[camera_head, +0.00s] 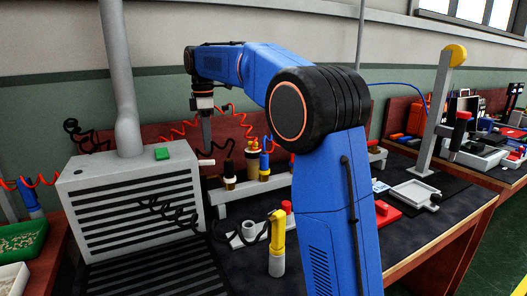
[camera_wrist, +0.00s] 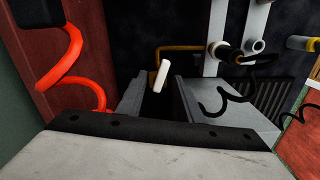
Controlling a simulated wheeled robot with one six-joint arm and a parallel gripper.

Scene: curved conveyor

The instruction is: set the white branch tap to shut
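The white branch tap (camera_wrist: 161,76) shows in the wrist view as a small white lever, tilted slightly off the picture's vertical. It lies just past the gap between my fingers, near a brass-coloured bent pipe (camera_wrist: 183,48). In the head view a small white lever (camera_head: 206,162) sticks out beside the grey vented box, below my gripper (camera_head: 206,142). My gripper also shows in the wrist view (camera_wrist: 157,92), with its two grey fingers apart and a dark empty gap between them. I cannot tell whether the fingers touch the tap. The tap's base is hidden.
A grey vented box (camera_head: 130,205) with a green button stands left of the tap. Brass and blue-topped fittings (camera_head: 264,165) stand on a grey rail to the right. A yellow-topped post (camera_head: 277,245) stands in front. A coiled red hose (camera_wrist: 72,65) hangs at left in the wrist view.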

